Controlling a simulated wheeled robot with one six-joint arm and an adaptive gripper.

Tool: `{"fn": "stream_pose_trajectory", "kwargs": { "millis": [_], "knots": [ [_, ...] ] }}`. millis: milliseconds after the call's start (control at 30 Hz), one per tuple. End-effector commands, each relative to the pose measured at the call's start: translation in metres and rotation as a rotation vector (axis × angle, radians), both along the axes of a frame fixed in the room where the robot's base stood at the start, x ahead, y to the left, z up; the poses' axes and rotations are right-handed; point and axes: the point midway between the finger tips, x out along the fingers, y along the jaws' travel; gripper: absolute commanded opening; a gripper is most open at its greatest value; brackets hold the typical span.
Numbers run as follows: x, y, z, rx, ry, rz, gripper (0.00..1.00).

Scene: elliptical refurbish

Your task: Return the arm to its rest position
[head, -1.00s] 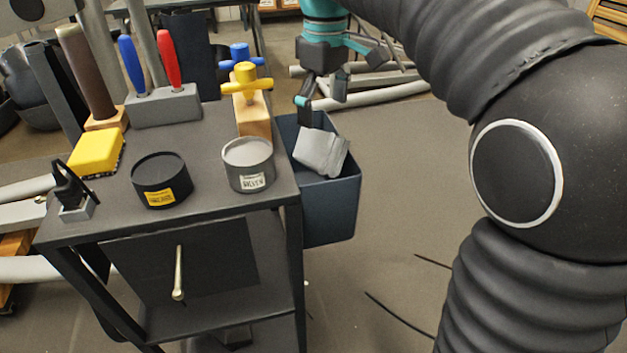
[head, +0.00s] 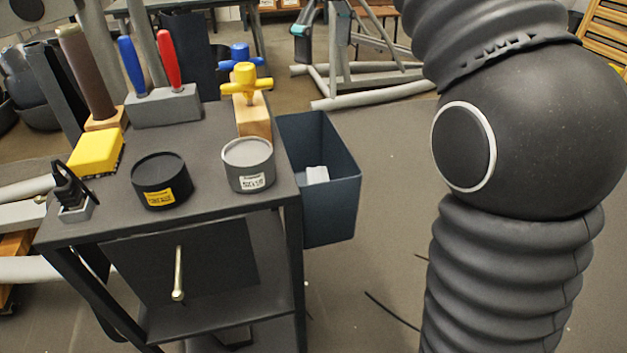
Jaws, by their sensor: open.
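My arm (head: 520,130) fills the right side of the head view, its black ribbed sleeve bent at a round joint. Only the lower tip of my gripper (head: 303,40) shows at the top edge, a dark finger with a teal pad. It is open, up and behind the bin, apart from it. The rest of the gripper is cut off by the frame. A light grey piece (head: 316,175) lies down inside the dark blue bin (head: 335,212), mostly hidden by the bin's front wall.
A dark cart (head: 215,212) at left carries black (head: 160,185) and grey (head: 248,168) tins, a yellow brush (head: 96,152), a block with blue and red handles (head: 163,105), and a wooden block with yellow and blue knobs (head: 252,115). A grey machine frame (head: 370,92) stands behind.

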Motion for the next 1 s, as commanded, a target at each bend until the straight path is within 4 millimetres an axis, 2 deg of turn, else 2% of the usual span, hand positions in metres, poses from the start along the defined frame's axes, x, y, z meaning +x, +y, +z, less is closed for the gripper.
{"fn": "stream_pose_trajectory", "kwargs": {
  "millis": [200,700,867,1000],
  "knots": [
    [0.0,0.0,0.013,0.0,-0.001,0.0,0.99],
    [-0.002,-0.002,0.014,0.001,-0.003,-0.007,0.99],
    [-0.014,-0.017,0.008,0.013,-0.039,-0.079,0.99],
    [-0.035,-0.042,-0.008,0.035,-0.095,-0.2,0.99]
  ]
}}
